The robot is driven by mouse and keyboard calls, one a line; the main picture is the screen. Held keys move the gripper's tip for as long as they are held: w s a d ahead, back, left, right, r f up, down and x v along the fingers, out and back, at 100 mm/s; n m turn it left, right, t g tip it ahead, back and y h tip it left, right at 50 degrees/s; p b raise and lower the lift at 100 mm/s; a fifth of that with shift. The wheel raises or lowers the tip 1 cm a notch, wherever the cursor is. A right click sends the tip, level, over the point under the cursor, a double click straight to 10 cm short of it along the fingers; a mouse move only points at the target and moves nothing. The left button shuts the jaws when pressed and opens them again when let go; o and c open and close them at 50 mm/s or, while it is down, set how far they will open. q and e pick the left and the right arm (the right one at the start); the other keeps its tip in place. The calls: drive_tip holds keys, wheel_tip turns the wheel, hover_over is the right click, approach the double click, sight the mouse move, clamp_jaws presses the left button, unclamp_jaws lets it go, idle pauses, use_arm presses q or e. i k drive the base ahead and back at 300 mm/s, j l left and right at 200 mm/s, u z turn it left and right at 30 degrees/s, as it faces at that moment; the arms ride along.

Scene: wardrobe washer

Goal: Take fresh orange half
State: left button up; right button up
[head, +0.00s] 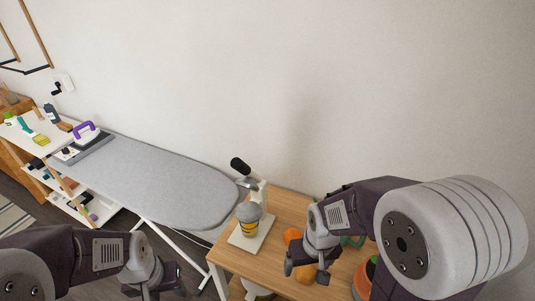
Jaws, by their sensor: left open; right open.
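Orange fruit pieces lie on the wooden table at the lower right; one orange piece (291,235) shows just left of my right gripper, and another (305,273) shows below it. I cannot tell which is a half. My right gripper (305,270) is open over the table, at the oranges, and hides part of them. My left gripper (152,292) is open and empty at the lower left, low in front of the ironing board. A juicer (250,212) with a black-handled lever and a grey-yellow cup stands on the table left of my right gripper.
The wooden table (233,262) has some bare surface at its left front. A grey ironing board (165,182) with a purple-handled iron (85,130) extends to the left. A white shelf cart (40,138) holds small items. A red-orange object (365,276) is partly hidden behind my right arm.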

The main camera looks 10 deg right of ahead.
sight(292, 233)
drive_tip(key=z, duration=0.8)
drive_tip(key=i+j+u, duration=0.15)
drive_tip(key=i+j, duration=0.15)
drive_tip(key=j, duration=0.15)
